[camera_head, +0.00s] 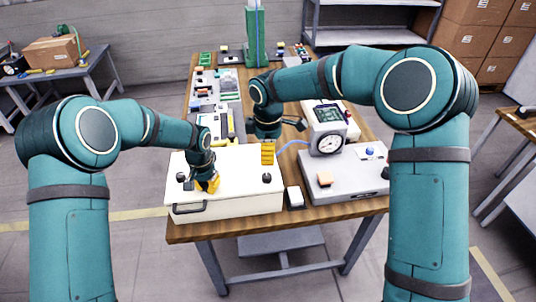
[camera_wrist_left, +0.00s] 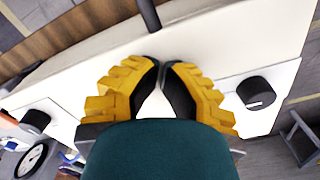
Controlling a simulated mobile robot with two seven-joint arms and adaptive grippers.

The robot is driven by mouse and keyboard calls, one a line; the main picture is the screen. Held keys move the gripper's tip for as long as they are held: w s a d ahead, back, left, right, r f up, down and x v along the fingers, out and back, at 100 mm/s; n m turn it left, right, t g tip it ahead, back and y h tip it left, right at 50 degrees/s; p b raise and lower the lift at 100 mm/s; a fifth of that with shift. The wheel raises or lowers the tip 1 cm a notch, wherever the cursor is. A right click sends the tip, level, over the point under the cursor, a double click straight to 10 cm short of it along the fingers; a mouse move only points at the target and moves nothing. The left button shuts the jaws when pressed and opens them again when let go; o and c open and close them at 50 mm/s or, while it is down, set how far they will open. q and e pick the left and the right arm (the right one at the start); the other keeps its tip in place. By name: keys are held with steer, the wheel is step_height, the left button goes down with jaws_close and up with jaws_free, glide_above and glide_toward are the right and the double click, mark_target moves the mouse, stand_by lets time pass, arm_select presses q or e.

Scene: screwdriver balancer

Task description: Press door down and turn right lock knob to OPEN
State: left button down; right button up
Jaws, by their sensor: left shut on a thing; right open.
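The white box (camera_head: 235,205) lies on the workbench, its white door (camera_head: 235,160) on top. Black lock knobs stand at its left (camera_head: 181,177) and right (camera_head: 267,178) ends; the wrist view is turned, so the right knob (camera_wrist_left: 35,120) shows at left and the left knob (camera_wrist_left: 255,92) at right. My left gripper (camera_head: 210,188) points down at the door between the knobs, its yellow fingers (camera_wrist_left: 163,65) together at the white surface. What they hold is hidden. My right gripper (camera_head: 268,153) is open above and behind the right knob, apart from it.
A dark handle (camera_head: 190,209) is on the box's front. Tools and trays crowd the bench behind.

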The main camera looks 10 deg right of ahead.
stand_by(0.3)
arm_select(q)
steer(key=shift+r+p, duration=2)
steer(key=shift+r, duration=1.55)
steer(key=shift+f, duration=0.1)
